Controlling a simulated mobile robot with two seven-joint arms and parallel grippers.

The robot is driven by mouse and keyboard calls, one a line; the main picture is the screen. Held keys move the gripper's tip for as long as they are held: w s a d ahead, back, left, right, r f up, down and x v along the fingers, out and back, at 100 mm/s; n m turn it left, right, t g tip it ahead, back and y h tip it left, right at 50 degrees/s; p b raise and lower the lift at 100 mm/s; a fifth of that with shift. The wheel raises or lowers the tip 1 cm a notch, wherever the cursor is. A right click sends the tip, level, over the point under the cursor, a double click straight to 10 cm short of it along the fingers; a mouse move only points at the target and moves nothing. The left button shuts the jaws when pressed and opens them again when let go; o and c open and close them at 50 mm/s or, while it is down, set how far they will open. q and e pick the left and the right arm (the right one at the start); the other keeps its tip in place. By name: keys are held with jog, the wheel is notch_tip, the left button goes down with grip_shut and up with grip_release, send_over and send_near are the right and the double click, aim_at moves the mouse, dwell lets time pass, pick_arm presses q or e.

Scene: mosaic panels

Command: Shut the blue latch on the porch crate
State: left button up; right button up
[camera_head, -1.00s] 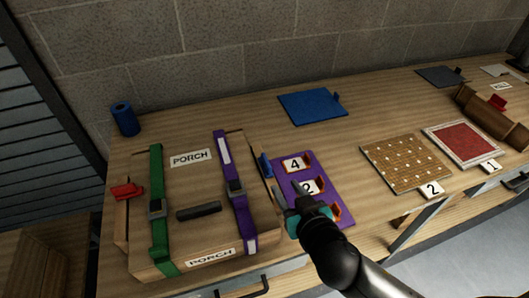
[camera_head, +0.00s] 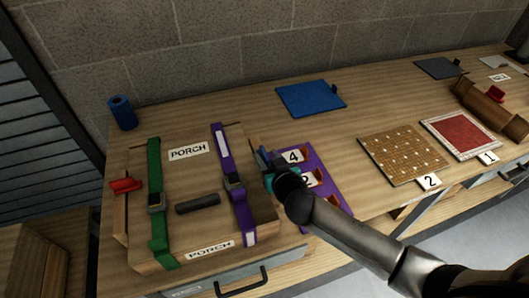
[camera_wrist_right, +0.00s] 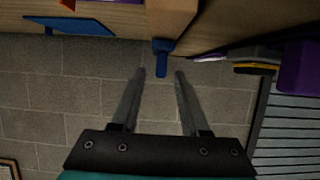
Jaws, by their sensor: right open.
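The porch crate (camera_head: 185,220) is a wooden box with two PORCH labels, a green strap and a purple strap. Its blue latch (camera_head: 262,155) sticks out on the right side, and a red latch (camera_head: 125,185) is on the left side. My right gripper (camera_head: 269,163) is at the blue latch and partly covers it. In the wrist view the right gripper (camera_wrist_right: 160,75) is open, and the blue latch (camera_wrist_right: 162,58) shows at the gap between its fingertips. I cannot tell whether they touch. My left gripper is not in view.
A purple panel (camera_head: 325,194) with numbered cards lies right of the crate, under my right arm. A blue plate (camera_head: 310,98) lies behind it and a blue roll (camera_head: 122,112) stands back left. Mosaic panels (camera_head: 403,153) lie to the right. The bench between them is clear.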

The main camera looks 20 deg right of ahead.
jog(key=shift+x, duration=1.5)
grip_shut()
